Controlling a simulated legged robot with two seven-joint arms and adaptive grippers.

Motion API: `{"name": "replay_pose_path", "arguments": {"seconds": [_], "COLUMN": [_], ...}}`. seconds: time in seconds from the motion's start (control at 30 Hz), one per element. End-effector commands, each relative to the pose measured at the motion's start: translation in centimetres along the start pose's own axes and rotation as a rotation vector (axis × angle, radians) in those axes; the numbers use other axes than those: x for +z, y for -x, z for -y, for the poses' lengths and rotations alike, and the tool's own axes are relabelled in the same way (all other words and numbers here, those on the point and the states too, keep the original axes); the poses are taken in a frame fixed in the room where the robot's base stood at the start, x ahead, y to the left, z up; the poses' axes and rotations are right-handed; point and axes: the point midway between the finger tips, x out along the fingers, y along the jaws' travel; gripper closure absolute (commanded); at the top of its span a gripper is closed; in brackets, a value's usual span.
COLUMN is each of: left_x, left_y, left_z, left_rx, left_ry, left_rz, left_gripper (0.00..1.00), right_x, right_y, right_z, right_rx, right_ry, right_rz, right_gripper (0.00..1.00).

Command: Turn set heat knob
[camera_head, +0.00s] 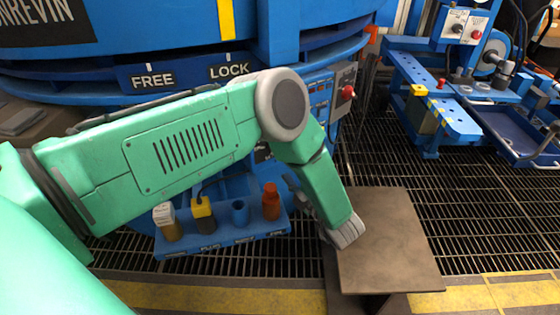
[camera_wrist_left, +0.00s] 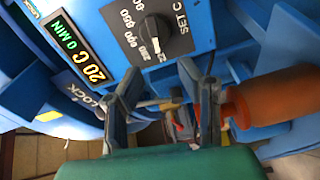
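The set heat knob (camera_wrist_left: 152,38) is a black dial on a grey panel marked "SET C", at the top of the left wrist view. A dark display (camera_wrist_left: 80,52) beside it reads "20 C 0 MIN". My left gripper (camera_wrist_left: 168,92) has its two fingers spread apart with nothing held between them. The knob lies beyond the fingertips, apart from them. In the head view, my left gripper (camera_head: 293,188) shows only partly beside the forearm. I cannot make out the knob in the head view; my arm covers part of the furnace front. My right gripper is not in view.
An orange bottle (camera_wrist_left: 270,98) is close to the right finger; it also stands in a blue rack (camera_head: 225,238) with several small containers. A brown square plate (camera_head: 390,240) is beside my wrist. A blue bench (camera_head: 455,120) stands at the right, with grating floor between.

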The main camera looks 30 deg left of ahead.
Motion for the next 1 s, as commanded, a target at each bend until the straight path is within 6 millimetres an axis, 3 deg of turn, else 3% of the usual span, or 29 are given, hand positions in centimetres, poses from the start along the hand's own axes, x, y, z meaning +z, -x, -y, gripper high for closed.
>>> {"name": "replay_pose_path", "arguments": {"seconds": [0.1,0.3,0.87,1.0], "left_x": [0.0,0.0,0.0,0.5], "left_y": [2.1,3.8,3.9,3.5], "left_z": [0.1,0.2,0.1,0.0], "left_rx": [-0.001,-0.002,-0.003,-0.025], "left_ry": [-0.002,-0.003,-0.01,-0.149], "left_rz": [0.002,0.0,0.01,0.172], "left_gripper": [0.68,0.68,0.68,0.68], "right_x": [0.0,0.0,-0.2,-0.2], "right_y": [0.0,0.0,0.0,1.5], "right_z": [0.0,0.0,0.0,0.0], "right_rx": [0.0,0.0,0.0,0.0], "right_ry": [0.0,0.0,0.0,0.0], "right_rz": [0.0,0.0,0.002,0.003], "right_gripper": [0.6,0.6,0.6,0.6]}}
